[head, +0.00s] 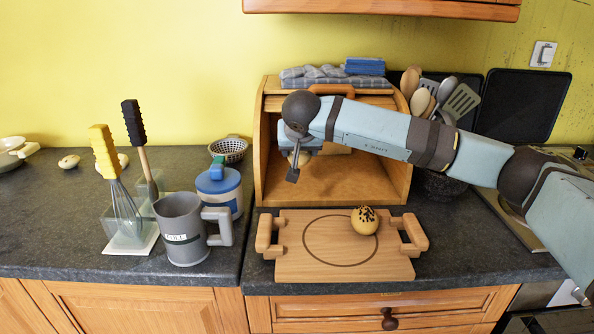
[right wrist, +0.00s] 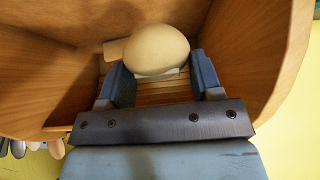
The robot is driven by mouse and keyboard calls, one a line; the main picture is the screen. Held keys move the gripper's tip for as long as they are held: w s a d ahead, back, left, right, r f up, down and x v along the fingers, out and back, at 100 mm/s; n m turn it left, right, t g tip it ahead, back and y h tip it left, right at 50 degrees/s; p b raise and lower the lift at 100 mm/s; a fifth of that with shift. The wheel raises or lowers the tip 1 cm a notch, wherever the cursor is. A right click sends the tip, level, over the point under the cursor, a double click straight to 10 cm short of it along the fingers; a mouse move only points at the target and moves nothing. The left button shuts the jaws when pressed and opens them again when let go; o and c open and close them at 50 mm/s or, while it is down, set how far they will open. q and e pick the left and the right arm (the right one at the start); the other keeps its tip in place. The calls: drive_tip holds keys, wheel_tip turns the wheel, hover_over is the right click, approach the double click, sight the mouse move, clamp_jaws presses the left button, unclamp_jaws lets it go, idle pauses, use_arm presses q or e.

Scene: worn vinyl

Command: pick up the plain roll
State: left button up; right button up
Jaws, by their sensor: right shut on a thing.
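My right gripper (head: 294,160) reaches into the open wooden bread bin (head: 390,182). In the right wrist view the gripper (right wrist: 161,76) has its two blue fingers on either side of the pale, smooth plain roll (right wrist: 160,48) and is shut on it. In the head view the roll is mostly hidden behind the gripper. A seeded roll (head: 364,220) with dark specks sits on the right part of the wooden tray (head: 300,262) in front of the bin. My left gripper is not in view.
Grey mug (head: 182,230), blue-lidded jar (head: 219,188) and a whisk (head: 120,185) stand left of the bin. Folded cloths (head: 318,76) lie on its top. Utensils (head: 428,98) stand behind my right arm. In the wrist view, bin walls (right wrist: 255,60) are close around the gripper.

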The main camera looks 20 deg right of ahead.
drive_tip(key=s+a+r, duration=0.1)
drive_tip(key=s+a, duration=0.1)
drive_tip(key=s, duration=0.6)
drive_tip(key=shift+s+a, duration=0.15)
drive_tip(key=shift+s, duration=0.15)
idle(0.4)
drive_tip(key=shift+r, duration=0.1)
